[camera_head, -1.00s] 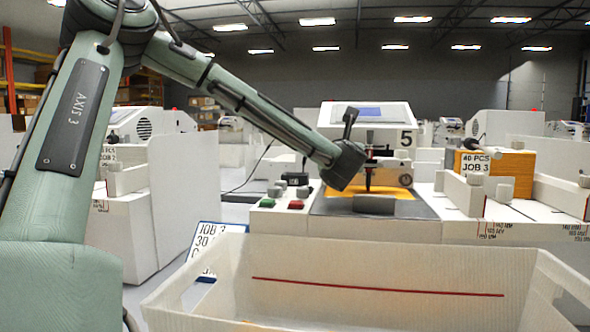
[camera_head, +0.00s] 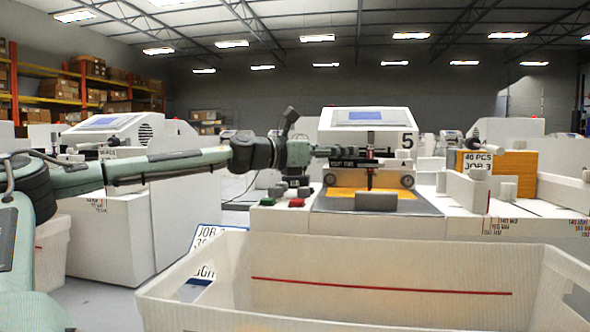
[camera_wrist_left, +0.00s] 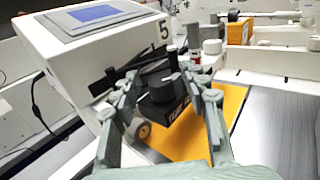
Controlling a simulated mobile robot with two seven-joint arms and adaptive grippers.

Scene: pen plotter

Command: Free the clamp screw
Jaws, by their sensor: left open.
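The plotter marked 5 (camera_head: 366,120) stands ahead of me, with its carriage (camera_head: 372,164) above an orange sheet (camera_head: 345,191). In the left wrist view, a round black knob (camera_wrist_left: 163,86), which looks like the clamp screw, sits on a dark block (camera_wrist_left: 170,112) with lettering too small to read. My left gripper (camera_head: 325,151) comes in level from the left at the carriage. In the left wrist view its open fingers (camera_wrist_left: 164,84) show on either side of the knob; I cannot tell if they touch it. My right gripper is out of view.
A large white bin (camera_head: 380,258) with a red line stands in front of the plotter. Green and red buttons (camera_head: 296,202) are at its front left. An orange block labelled 40 PCS JOB 3 (camera_head: 510,165) is on the right. A grey block (camera_head: 376,201) lies on the bed.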

